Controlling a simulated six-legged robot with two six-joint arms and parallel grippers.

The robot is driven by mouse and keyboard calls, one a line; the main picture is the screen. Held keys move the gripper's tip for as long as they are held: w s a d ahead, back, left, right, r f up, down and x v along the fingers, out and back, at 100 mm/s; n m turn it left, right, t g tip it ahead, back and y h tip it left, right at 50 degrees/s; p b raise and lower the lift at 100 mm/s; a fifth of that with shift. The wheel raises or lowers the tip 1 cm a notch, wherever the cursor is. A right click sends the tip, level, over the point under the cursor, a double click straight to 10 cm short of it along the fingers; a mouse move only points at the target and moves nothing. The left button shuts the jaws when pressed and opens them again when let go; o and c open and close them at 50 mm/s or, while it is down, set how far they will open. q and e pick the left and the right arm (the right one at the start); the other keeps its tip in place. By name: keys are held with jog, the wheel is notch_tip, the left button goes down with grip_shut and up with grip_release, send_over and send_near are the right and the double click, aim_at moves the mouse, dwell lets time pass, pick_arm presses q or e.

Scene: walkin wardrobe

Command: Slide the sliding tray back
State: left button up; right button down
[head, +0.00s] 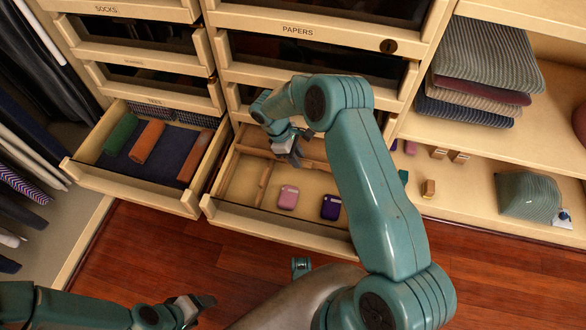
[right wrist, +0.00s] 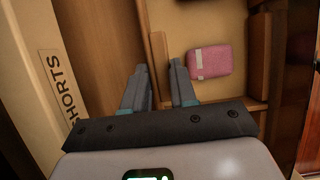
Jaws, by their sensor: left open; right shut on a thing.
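The wooden sliding tray (head: 255,141) sits across the back part of the open lower drawer (head: 285,226). My right gripper (head: 290,152) reaches down into this drawer at the tray's front edge. In the right wrist view my right gripper (right wrist: 158,72) has its fingers on either side of a thin wooden wall, which looks like the tray's edge (right wrist: 160,50). The gripper hides part of that edge. My left gripper (head: 193,306) is open and empty, low at the left above the floor.
A pink case (head: 288,197) and a purple case (head: 331,207) lie in the front part of the drawer. A second open drawer (head: 130,184) with rolled ties stands to the left. Folded clothes (head: 485,60) lie on the right shelf. The red wood floor in front is clear.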

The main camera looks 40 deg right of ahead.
jog(key=shift+w+d, duration=0.6)
jog(key=c, duration=1)
grip_release()
jog(key=p+v, duration=0.4)
jog(key=v, duration=1.2)
jog(key=shift+r, duration=0.2)
